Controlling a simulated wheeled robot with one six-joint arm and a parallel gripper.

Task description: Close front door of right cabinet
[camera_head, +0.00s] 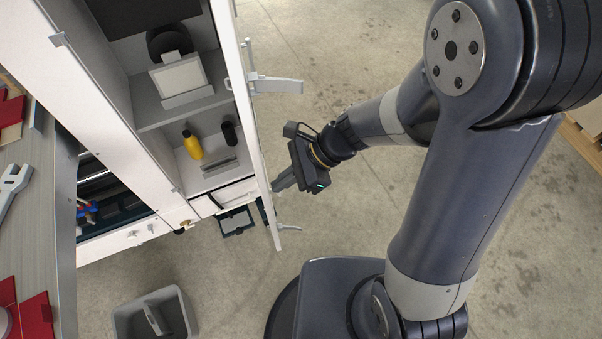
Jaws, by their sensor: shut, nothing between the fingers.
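The right cabinet is a tall white cabinet with grey shelves (180,112) in the upper left. Its front door (246,110) stands open and shows almost edge-on, to the right of the shelves. A light grey handle (276,86) sticks out from the door's upper part, and another small handle (288,228) shows near its lower end. My gripper (279,186) is shut and empty, on the outer side of the door, close to its lower half. I cannot tell whether the fingertips touch the door.
The shelves hold a yellow bottle (193,145), a black bottle (229,134) and a grey-white device (180,76). A workbench (48,190) with a wrench and red pieces stands at left. A grey bin (185,312) stands below.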

